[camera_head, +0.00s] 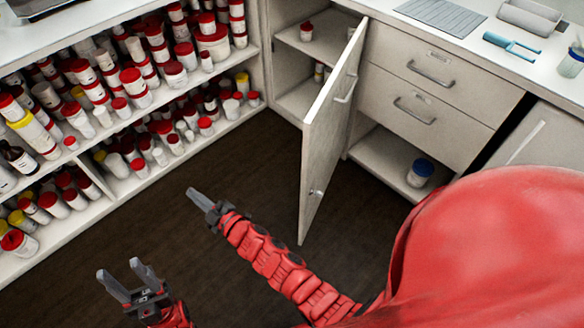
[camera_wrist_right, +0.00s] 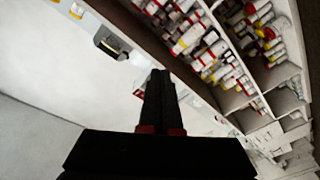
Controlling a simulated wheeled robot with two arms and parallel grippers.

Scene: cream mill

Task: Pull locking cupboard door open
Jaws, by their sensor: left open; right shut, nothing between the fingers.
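The pale cupboard door (camera_head: 325,140) stands swung out from the cupboard (camera_head: 297,60) at upper centre of the head view. Its handle (camera_head: 346,91) and a small round lock (camera_head: 316,193) show on its right face. The cupboard's inside shows to the left of the door, with a red-capped bottle (camera_head: 306,31) on a shelf. My right gripper (camera_head: 196,196) is shut and empty, left of the door and apart from it. Its closed fingers also show in the right wrist view (camera_wrist_right: 160,85). My left gripper (camera_head: 125,274) is open and empty, low at the left over the floor.
Shelves (camera_head: 150,101) packed with red-capped jars line the left side. Drawers (camera_head: 424,65) and an open shelf with a blue-lidded jar (camera_head: 420,172) are right of the door. A blue tool (camera_head: 512,45) lies on the worktop. The dark floor (camera_head: 230,165) between is clear.

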